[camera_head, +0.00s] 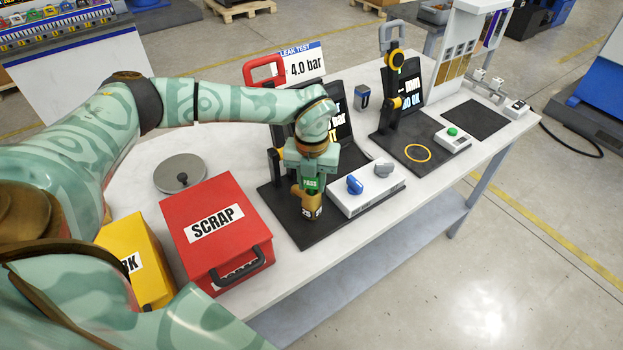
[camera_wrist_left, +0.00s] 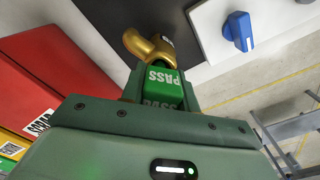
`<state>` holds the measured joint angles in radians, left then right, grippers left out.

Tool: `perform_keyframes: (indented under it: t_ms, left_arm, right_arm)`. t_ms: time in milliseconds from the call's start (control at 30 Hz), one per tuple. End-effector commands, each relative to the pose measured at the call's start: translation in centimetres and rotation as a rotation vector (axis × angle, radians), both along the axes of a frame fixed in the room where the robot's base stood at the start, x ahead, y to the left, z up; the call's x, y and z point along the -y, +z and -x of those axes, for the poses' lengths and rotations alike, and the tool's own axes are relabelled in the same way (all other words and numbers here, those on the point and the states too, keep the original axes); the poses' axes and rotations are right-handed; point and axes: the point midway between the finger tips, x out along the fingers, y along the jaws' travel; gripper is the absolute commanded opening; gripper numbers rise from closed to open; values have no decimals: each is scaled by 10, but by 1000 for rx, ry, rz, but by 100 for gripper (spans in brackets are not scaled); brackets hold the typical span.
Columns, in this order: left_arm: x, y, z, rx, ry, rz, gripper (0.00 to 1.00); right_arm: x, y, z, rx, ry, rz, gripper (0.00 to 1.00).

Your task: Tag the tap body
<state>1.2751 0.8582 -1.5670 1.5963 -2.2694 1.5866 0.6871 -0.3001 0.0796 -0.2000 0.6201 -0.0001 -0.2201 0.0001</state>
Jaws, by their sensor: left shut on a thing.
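The brass tap body (camera_head: 307,205) stands on the black base of the leak-test fixture (camera_head: 345,170). It also shows in the left wrist view (camera_wrist_left: 150,46), just past my fingers. My left gripper (camera_head: 311,176) is above it, pointing down, shut on a green tag (camera_wrist_left: 164,86) marked PASS. The tag also shows between my fingers in the head view (camera_head: 311,184). The tag overlaps the upper part of the tap body in both views; I cannot tell whether they touch. My right gripper is not in view.
A white box with a blue knob (camera_head: 354,184) and a grey knob stands right of the tap body. A red SCRAP box (camera_head: 213,222) and a yellow box (camera_head: 135,262) are at the left. A second fixture (camera_head: 410,150) stands further right. A grey round lid (camera_head: 180,174) lies behind.

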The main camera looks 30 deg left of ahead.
Motion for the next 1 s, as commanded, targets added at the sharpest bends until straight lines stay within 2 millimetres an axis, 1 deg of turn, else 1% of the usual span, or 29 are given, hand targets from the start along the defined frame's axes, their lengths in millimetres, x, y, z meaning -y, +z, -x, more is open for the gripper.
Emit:
perform_keyframes:
  t_ms: [100,1000]
  left_arm:
    - [0,1,0,1,0,0,8]
    - [0,-4,0,1,0,0,8]
  right_arm:
    - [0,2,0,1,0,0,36]
    - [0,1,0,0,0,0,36]
